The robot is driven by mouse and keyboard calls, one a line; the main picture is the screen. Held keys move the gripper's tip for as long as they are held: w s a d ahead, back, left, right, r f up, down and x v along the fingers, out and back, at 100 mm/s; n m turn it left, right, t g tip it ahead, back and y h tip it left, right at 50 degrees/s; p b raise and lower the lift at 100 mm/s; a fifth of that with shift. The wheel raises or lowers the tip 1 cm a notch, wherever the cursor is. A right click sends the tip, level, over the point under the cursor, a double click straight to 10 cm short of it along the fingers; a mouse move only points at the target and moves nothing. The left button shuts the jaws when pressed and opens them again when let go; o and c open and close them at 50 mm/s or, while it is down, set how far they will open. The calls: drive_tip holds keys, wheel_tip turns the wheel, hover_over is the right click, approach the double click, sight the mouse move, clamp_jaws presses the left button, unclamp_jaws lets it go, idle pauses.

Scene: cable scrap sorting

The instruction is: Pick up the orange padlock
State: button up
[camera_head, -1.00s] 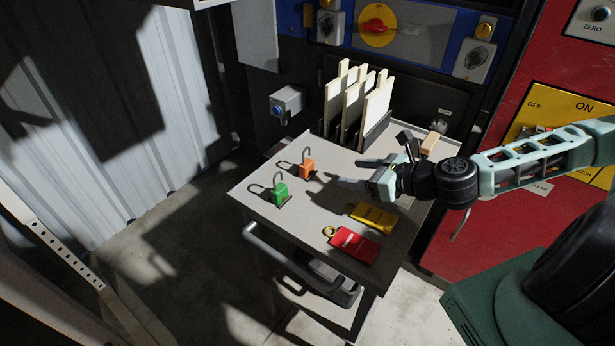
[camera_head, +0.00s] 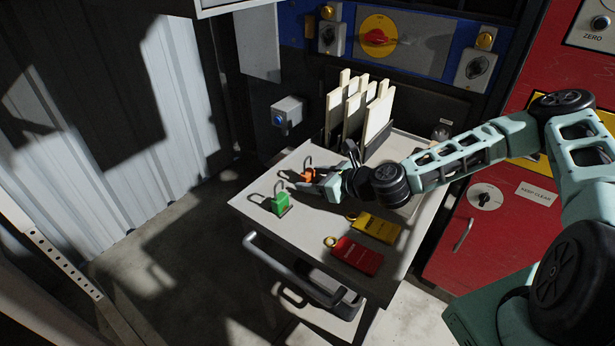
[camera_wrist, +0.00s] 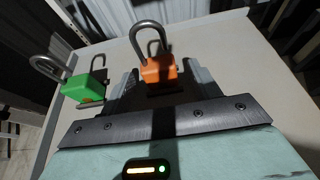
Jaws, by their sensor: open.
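The orange padlock (camera_head: 308,174) stands on the grey cart top with its shackle up. In the wrist view the orange padlock (camera_wrist: 158,72) is straight ahead, between the two fingers. My gripper (camera_head: 309,182) is open around or right at the padlock; I cannot tell whether a finger touches it. My gripper also shows in the wrist view (camera_wrist: 160,82), its fingers partly hidden behind the dark plate. The green padlock (camera_head: 280,200) stands nearer the cart's front left; in the wrist view it (camera_wrist: 84,86) is just left of the left finger.
A red tag (camera_head: 356,255) and a yellow tag (camera_head: 376,228) lie on the cart top (camera_head: 310,222) near its front right. A rack of upright pale boards (camera_head: 378,115) stands at the back. A handle bar (camera_head: 285,268) runs along the cart's front.

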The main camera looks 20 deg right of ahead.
drive_tip(key=shift+w+a+f, duration=0.2)
drive_tip(key=shift+w, duration=0.1)
drive_tip(key=shift+c, duration=0.3)
drive_tip(key=c, duration=1.1)
drive_tip(key=shift+c, duration=0.2)
